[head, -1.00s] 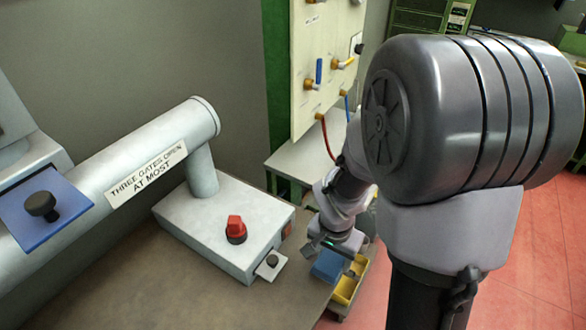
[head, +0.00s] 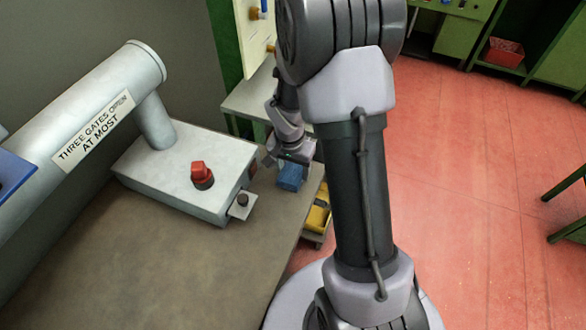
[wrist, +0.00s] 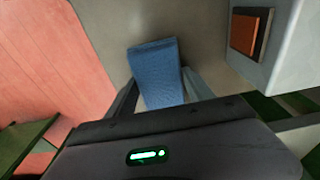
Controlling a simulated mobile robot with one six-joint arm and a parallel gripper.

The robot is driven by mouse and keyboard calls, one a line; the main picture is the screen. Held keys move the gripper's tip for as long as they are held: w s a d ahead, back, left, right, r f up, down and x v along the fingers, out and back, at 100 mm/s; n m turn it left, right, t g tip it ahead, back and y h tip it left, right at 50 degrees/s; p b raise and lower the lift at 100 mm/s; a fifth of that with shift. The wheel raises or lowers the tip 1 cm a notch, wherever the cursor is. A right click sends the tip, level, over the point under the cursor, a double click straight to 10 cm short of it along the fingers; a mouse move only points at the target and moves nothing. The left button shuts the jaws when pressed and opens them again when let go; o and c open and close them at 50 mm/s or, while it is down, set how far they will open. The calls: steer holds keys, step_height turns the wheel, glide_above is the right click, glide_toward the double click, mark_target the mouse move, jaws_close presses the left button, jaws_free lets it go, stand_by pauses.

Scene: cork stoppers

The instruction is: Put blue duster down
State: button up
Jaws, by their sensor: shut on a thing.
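The blue duster (head: 291,177) is a small blue block at the end of my arm in the head view. My gripper (head: 294,160) is shut on it, just right of the grey machine box and near the brown bench top's far right corner. In the wrist view the duster (wrist: 156,70) sits between the two fingers of my gripper (wrist: 162,92), with the bench top (wrist: 110,22) behind it. I cannot tell whether the duster touches the bench.
A grey box (head: 150,185) with a red knob (head: 201,174) and a small plate with a dark knob (head: 242,203) stands left of the gripper. A yellow bin (head: 317,220) is beyond the bench edge. The near bench top (head: 150,270) is clear.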

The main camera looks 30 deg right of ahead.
steer(key=shift+s+f, duration=0.15)
steer(key=shift+f, duration=0.15)
